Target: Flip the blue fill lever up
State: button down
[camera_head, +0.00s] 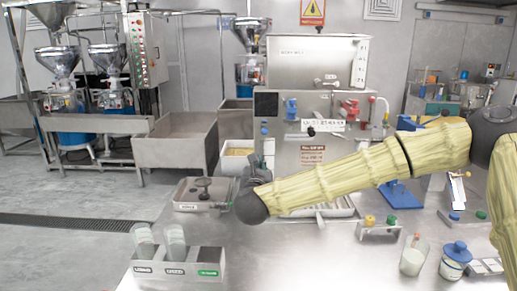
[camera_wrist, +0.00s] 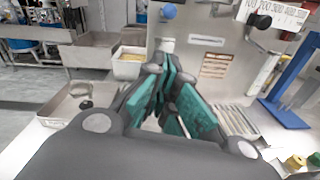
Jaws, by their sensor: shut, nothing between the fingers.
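The grinder machine (camera_head: 310,100) stands at the centre of the head view. On its front are a blue valve-like handle (camera_head: 291,108) at upper left and a small blue ball knob (camera_head: 264,131) lower down near the left edge. A blue ball also shows at the top of the wrist view (camera_wrist: 169,11). I cannot tell for certain which blue part is the fill lever. My gripper (camera_head: 254,168) is in front of the machine's lower left, below the blue knob. In the wrist view its teal-padded fingers (camera_wrist: 167,80) are shut and empty, apart from the blue ball.
A red handle (camera_head: 351,108) and a black knob (camera_head: 311,131) sit right of the blue parts. A bin (camera_head: 237,163) is behind my gripper, a tray (camera_head: 190,205) is left, and a cup rack (camera_head: 150,268) is in front. A blue stand (camera_head: 400,194) is right.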

jog(key=w+d+r+p, duration=0.1)
jog(key=w+p, duration=0.3)
jog(key=w, duration=0.9)
jog(key=shift+r, duration=0.3)
jog(key=shift+s+r+g+p, duration=0.1)
jog(key=shift+r+g+p, duration=0.3)
jog(key=shift+p, duration=0.05)
